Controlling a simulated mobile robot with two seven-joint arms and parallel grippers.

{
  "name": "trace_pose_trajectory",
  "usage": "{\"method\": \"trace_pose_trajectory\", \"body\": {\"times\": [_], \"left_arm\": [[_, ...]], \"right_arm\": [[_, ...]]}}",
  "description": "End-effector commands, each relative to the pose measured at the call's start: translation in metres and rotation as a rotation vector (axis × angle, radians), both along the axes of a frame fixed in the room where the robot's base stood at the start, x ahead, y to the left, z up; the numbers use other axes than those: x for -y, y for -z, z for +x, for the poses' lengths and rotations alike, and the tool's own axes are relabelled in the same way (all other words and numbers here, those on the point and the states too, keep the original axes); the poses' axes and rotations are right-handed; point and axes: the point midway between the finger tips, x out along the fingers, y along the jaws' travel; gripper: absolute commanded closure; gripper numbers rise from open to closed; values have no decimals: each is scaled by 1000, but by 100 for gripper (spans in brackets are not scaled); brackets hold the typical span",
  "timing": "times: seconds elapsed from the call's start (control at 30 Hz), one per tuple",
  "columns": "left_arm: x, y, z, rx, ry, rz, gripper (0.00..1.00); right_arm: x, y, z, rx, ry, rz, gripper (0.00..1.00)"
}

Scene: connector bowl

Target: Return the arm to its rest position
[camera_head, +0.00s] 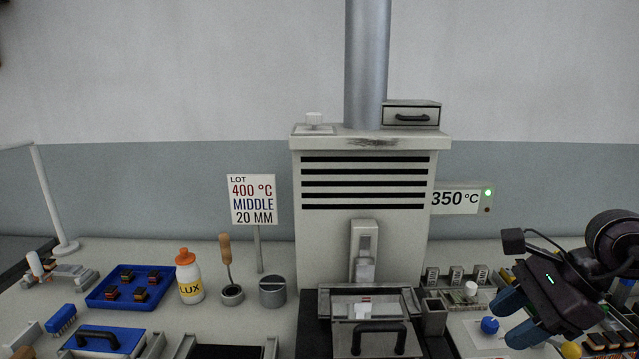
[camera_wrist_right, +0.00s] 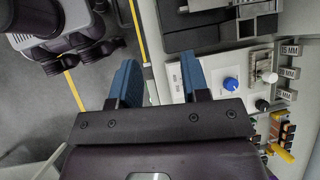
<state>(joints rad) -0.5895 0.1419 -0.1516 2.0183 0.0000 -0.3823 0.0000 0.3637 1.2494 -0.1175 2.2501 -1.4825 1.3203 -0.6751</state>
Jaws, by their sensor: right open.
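My right gripper (camera_head: 516,318) is at the right of the head view, above the right end of the bench. Its blue fingers are apart, with nothing between them. In the right wrist view the two blue fingers of the right gripper (camera_wrist_right: 158,80) stand wide apart, over the bench's front edge and a white control panel (camera_wrist_right: 220,60). The panel carries a blue knob (camera_wrist_right: 231,84), which also shows in the head view (camera_head: 489,325). My left gripper is in neither view.
A grey machine (camera_head: 365,185) with a steel pipe stands mid-bench. A blue tray (camera_head: 108,298) of components, a LUX bottle (camera_head: 189,280) and a sign (camera_head: 252,200) are to its left. Gauge blocks (camera_head: 457,275) stand near my right gripper. Floor with a yellow line (camera_wrist_right: 75,90) lies beside the bench.

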Motion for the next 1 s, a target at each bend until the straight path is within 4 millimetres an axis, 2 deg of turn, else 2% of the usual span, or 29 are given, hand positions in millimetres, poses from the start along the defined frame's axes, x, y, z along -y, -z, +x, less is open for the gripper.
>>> {"method": "trace_pose_trajectory", "body": {"times": [0.17, 0.3, 0.4, 0.5, 0.63, 0.77, 0.87, 1.0], "left_arm": [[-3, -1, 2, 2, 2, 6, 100], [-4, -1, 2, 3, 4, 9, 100], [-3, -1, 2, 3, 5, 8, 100], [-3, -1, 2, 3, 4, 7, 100], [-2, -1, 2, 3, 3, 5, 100], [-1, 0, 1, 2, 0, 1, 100], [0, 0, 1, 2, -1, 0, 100], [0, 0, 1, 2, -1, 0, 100]], "right_arm": [[-40, 4, -8, -53, 51, 305, 58], [-68, -3, -13, -124, 137, 605, 58], [-82, -12, -14, -190, 227, 841, 58], [-86, -21, -12, -262, 338, 1071, 58], [-80, -29, -5, -368, 507, 1358, 58], [-62, -28, 3, -475, 708, 1628, 58], [-43, -18, 9, -563, 882, 1824, 58], [-13, 10, 11, -683, 1156, 2074, 58]]}}
